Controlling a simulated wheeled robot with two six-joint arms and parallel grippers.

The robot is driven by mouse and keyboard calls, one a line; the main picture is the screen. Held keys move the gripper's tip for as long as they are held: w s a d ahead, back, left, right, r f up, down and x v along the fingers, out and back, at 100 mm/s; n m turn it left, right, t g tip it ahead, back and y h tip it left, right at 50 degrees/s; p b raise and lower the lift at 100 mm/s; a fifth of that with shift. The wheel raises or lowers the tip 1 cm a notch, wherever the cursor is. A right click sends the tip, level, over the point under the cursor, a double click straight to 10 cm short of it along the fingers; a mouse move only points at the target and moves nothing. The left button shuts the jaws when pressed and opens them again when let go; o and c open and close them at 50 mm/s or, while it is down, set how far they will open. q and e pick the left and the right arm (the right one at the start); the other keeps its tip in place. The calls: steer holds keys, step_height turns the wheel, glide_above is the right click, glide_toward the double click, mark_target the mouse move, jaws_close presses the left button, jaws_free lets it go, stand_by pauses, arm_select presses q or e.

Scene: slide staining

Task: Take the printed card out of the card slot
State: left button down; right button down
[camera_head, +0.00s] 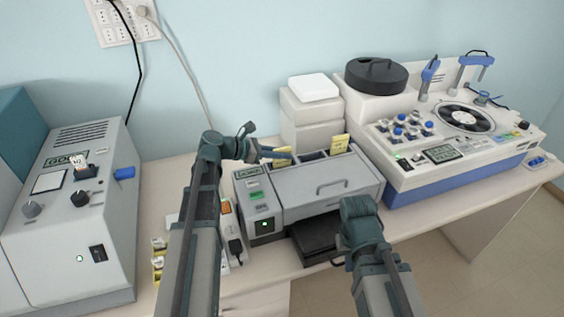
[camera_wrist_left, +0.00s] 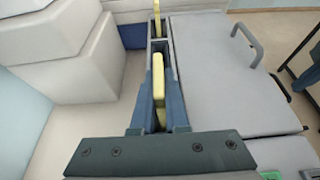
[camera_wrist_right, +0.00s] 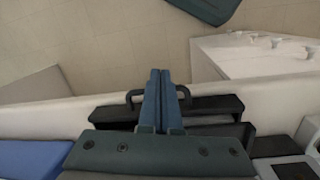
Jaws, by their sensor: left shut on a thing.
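My left gripper (camera_head: 287,154) is at the back left of the grey printer (camera_head: 318,188). It is shut on a yellow card (camera_wrist_left: 158,88), which stands between its blue fingers in the left wrist view; the same card (camera_head: 283,150) shows at the fingertips in the head view. Whether the card's lower edge is inside a slot is hidden. A second yellow card (camera_head: 340,144) stands upright at the far end of the row of dark slots (camera_head: 313,155). My right gripper (camera_wrist_right: 158,98) is shut and empty, in front of the printer near its black tray (camera_head: 315,240).
White boxes (camera_head: 312,112) stand behind the printer. A large white and blue machine (camera_head: 450,160) is at the right, and a grey machine (camera_head: 75,220) with knobs at the left. Small yellow-labelled items (camera_head: 158,260) lie left of the printer.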

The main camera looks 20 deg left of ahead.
stand_by(0.4)
arm_select(q)
step_height(320, 180, up, 10)
steer(key=p, duration=1)
steer(key=shift+d, duration=0.1)
